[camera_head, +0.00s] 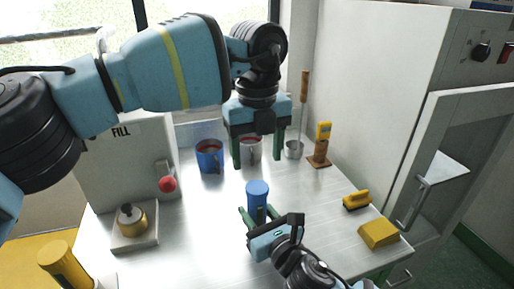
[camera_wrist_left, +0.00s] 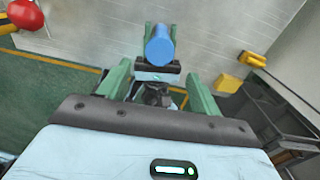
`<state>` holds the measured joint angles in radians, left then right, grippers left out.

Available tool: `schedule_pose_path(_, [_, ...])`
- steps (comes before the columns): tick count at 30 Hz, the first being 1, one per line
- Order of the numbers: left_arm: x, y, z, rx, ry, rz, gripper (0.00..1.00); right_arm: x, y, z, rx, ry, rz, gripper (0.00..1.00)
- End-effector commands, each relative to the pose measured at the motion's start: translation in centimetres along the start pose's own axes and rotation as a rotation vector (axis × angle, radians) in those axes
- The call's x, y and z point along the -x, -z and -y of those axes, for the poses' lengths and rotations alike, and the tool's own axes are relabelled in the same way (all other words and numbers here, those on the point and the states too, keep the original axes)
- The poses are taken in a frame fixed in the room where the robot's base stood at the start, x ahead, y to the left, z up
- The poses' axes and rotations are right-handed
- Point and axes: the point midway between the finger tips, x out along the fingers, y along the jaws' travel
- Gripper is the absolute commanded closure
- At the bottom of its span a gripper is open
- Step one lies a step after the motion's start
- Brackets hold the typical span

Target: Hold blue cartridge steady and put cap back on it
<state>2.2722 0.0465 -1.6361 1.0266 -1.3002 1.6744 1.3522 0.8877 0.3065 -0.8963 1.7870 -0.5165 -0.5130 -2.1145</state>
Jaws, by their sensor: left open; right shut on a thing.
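The blue cartridge (camera_head: 257,205) stands upright over the middle of the table. My right gripper (camera_head: 255,213) is shut around its lower part. The cartridge's top end is blue and looks slightly wider; I cannot tell whether this is a cap. No separate cap shows clearly. My left gripper (camera_head: 257,157) is open and empty, pointing down above and behind the cartridge, apart from it. In the left wrist view, the cartridge (camera_wrist_left: 160,48) shows beyond the open left fingers (camera_wrist_left: 158,88), between the right gripper's green fingers.
A brass pot (camera_head: 132,221) and red knob (camera_head: 168,184) are left. The table's left middle is clear.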

Motion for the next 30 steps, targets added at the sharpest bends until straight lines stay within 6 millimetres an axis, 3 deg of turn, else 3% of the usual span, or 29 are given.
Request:
schedule_pose_path(9, [0.5, 0.0, 0.0, 0.307, 0.001, 0.001, 0.36, 0.0, 0.1, 0.0, 0.0, 0.0, -0.002, 1.0])
schedule_pose_path(23, [0.5, 0.0, 0.0, 0.341, 0.001, 0.001, 0.36, 0.0, 0.1, 0.0, 0.0, 0.0, -0.002, 1.0])
schedule_pose_path(30, [-1.6, 0.0, -0.1, 0.34, -0.001, -0.001, 0.36, 0.0, 0.1, 0.0, 0.0, 0.0, -0.002, 1.0])
